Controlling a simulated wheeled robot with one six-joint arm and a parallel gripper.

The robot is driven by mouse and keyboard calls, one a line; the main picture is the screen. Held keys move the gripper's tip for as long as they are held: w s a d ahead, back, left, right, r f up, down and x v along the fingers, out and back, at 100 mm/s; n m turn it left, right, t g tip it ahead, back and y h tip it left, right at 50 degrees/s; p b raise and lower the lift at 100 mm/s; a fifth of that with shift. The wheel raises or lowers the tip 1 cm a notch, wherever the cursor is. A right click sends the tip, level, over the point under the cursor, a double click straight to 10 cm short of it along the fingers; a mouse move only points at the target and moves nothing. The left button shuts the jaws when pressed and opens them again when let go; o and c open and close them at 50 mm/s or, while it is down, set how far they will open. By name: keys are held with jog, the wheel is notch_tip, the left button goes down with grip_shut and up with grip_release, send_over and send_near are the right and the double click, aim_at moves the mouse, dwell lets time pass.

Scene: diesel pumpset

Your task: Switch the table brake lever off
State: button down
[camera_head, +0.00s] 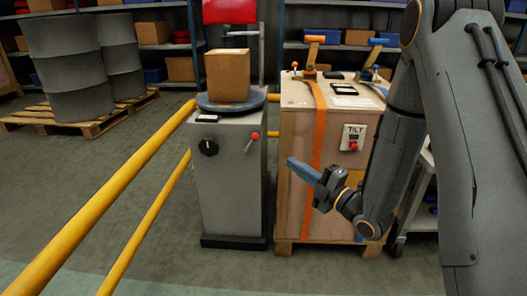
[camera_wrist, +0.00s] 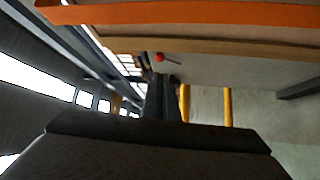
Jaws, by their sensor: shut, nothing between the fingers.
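The table brake lever (camera_head: 251,141) has a red knob and a thin stem on the right part of the grey cabinet's front (camera_head: 225,185). Its stem slants down and left from the knob. In the wrist view the red-knobbed lever (camera_wrist: 161,58) shows just above my fingers. A round turntable (camera_head: 248,103) on the cabinet carries a cardboard box (camera_head: 228,74). My gripper (camera_head: 291,163) is shut and empty. In the head view it appears to the right of and a little below the lever, in front of the wooden crate, apart from the lever.
The wooden crate (camera_head: 296,190) stands right of the cabinet, with an orange strap (camera_head: 318,130), a TILT box (camera_head: 353,138) and clamps on top. A yellow rail (camera_head: 120,175) runs along the left. A black dial (camera_head: 208,148) is on the cabinet. Floor in front is clear.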

aim_at(257, 139)
dwell(0.3)
jog(key=b+x, duration=0.4)
jog(key=x, duration=1)
jog(key=shift+r, duration=0.1)
